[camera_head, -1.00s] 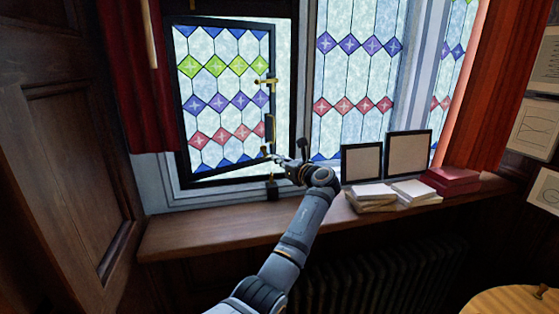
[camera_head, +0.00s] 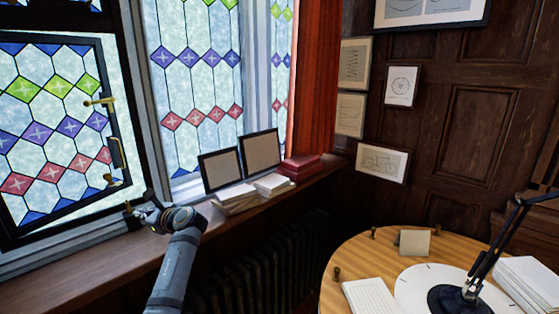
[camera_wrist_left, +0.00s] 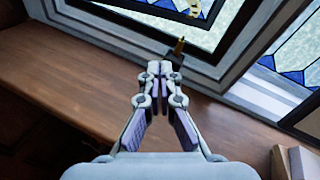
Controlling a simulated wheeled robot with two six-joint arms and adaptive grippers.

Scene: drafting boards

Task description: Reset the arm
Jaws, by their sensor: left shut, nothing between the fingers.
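My left gripper (camera_head: 143,211) is at the window sill, beside the lower corner of the stained-glass casement window (camera_head: 60,130). In the left wrist view my left gripper (camera_wrist_left: 157,70) has its fingertips together with nothing between them. A small dark fitting with a brass pin (camera_wrist_left: 178,48) stands just beyond the fingertips, apart from them as far as I can tell. The casement has a brass handle (camera_head: 100,101) on its right side and stands ajar. My right gripper is in neither view.
The wooden sill (camera_head: 80,276) holds two dark picture frames (camera_head: 261,152), paper stacks (camera_head: 236,194) and red boxes (camera_head: 302,166). A radiator (camera_head: 262,268) is below. A round table (camera_head: 352,256) with a black lamp (camera_head: 500,240) and papers stands at right.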

